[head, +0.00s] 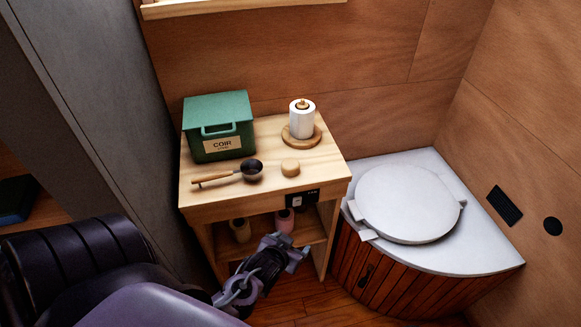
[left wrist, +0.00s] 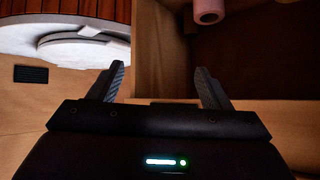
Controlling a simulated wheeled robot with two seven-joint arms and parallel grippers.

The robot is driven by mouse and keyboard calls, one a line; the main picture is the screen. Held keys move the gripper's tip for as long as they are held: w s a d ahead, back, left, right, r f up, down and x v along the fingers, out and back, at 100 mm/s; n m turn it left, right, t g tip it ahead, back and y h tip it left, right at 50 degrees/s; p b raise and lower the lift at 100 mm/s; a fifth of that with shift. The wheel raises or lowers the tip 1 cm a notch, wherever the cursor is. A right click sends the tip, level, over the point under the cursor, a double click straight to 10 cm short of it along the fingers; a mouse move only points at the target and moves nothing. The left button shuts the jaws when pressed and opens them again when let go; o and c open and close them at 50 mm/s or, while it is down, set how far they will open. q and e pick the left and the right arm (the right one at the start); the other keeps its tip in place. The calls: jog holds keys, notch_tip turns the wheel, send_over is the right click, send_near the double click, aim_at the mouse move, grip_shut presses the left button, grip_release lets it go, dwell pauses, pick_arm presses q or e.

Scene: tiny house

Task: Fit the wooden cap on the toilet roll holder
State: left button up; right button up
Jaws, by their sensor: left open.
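The wooden cap (head: 290,168) is a small round disc lying on the wooden table top, near its front edge. The toilet roll holder (head: 302,135) stands behind it, a round wooden base with a white roll (head: 302,119) upright on it and a wooden post tip showing at the top. My left gripper (head: 290,246) is below the table top, in front of the open shelf, well apart from the cap and holder. In the left wrist view its two fingers (left wrist: 158,75) are spread with nothing between them; neither cap nor holder shows there. My right gripper is not in view.
A green COIR box (head: 222,127) and a dark scoop (head: 250,170) with a wooden handle stand left on the table (head: 220,197). A pink roll-like object (head: 285,220) sits on the shelf below. The toilet (head: 410,203) is to the right; a wall is behind.

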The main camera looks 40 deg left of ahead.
aim_at(294, 158)
pick_arm(q)
jog(key=w+a+r+t, duration=0.1)
jog(key=r, duration=0.4)
jog(key=w+a+r+n+t+y, duration=0.1)
jog(key=a+r+t, duration=0.1)
jog(key=r, duration=0.4)
jog(key=w+a+r+n+t+y, duration=0.1)
jog(key=a+r+t, duration=0.1)
jog(key=r, duration=0.3)
jog(key=shift+a+r, duration=0.1)
jog(key=shift+r, duration=0.2)
jog(key=shift+w+a+r+y, duration=0.1)
jog(key=shift+a+r+y, duration=0.15)
jog(key=shift+a+y, duration=0.2)
jog(key=p+x, duration=0.1)
jog(key=x, duration=0.5)
jog(key=shift+w+a, duration=0.1)
jog(key=shift+w, duration=0.2)
jog(key=x, duration=0.2)
jog(key=p+x, duration=0.1)
jog(key=x, duration=0.1)
jog(key=shift+a+r, duration=0.2)
jog(key=shift+a, duration=0.1)
jog(key=shift+w+a+f, duration=0.15)
jog(key=shift+w+f, duration=0.05)
jog(key=shift+w, duration=0.3)
jog(key=shift+s, duration=0.1)
jog(key=c, duration=1.1)
jog(key=shift+o, duration=0.2)
